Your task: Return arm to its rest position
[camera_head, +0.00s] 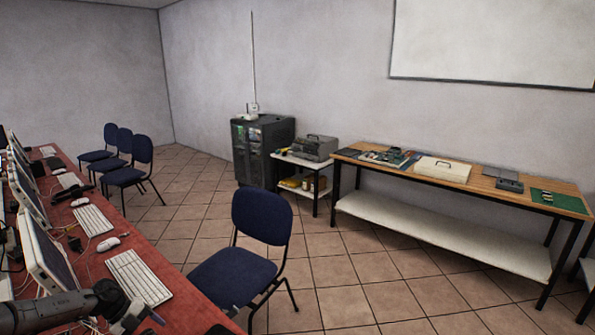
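My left arm comes in at the bottom left, low over the near end of the red-topped desk (185,312). My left gripper (146,318) is at the arm's end, in front of the nearest white keyboard (138,277). Its fingers are small, dark and partly cut by the lower edge, so I cannot tell whether they are open or shut. I see nothing clearly held in it. My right arm and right gripper are not in view. Thin cables lie among the monitors and keyboards, partly hidden.
Several white monitors (47,252) line the desk's left side. A white mouse (108,244) lies behind the nearest keyboard. A blue chair (235,276) stands close to the desk's right edge. A wooden workbench (480,184) stands along the wall. Tiled floor between is clear.

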